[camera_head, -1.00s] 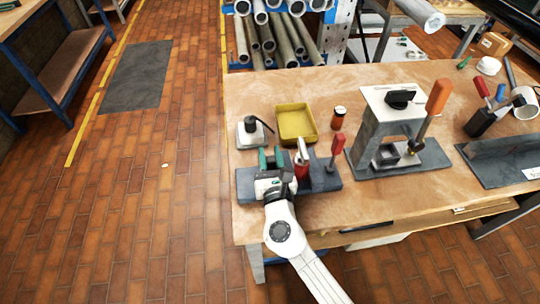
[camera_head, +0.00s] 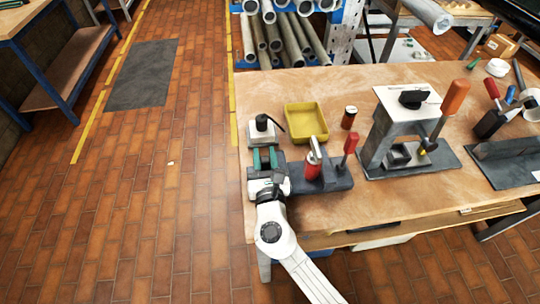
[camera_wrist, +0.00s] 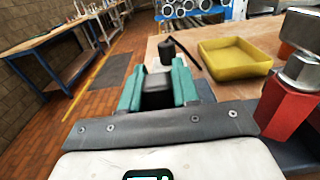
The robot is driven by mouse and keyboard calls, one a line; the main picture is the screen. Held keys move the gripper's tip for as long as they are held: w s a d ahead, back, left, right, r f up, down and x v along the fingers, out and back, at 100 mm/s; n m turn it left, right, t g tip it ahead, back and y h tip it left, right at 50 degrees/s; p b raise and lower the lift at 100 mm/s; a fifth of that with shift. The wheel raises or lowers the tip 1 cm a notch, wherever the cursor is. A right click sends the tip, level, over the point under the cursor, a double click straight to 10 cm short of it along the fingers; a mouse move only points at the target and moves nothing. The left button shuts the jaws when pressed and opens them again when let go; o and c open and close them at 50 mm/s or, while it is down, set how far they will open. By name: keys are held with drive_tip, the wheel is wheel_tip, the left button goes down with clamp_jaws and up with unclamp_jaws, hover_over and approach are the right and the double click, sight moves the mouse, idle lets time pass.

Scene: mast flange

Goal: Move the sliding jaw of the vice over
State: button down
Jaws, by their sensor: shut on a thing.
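In the wrist view the fingers are closed on both sides of a dark block (camera_wrist: 157,88), which looks like the sliding jaw. My gripper hides most of the jaw in the head view.
A white box with a black top and cable (camera_head: 262,131) stands just beyond my gripper. A press with an orange lever (camera_head: 405,125) stands right. The bench's left edge is close.

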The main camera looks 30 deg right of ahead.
drive_tip(key=shift+a, duration=0.15)
drive_tip(key=c, duration=0.9)
unclamp_jaws()
drive_tip(key=shift+a, duration=0.2)
drive_tip(key=shift+s+a+f, duration=0.1)
drive_tip(key=shift+s, duration=0.35)
drive_tip(key=b+v, duration=0.1)
drive_tip(key=v, duration=0.8)
drive_tip(key=shift+s+b, duration=0.3)
drive_tip(key=shift+s, duration=0.1)
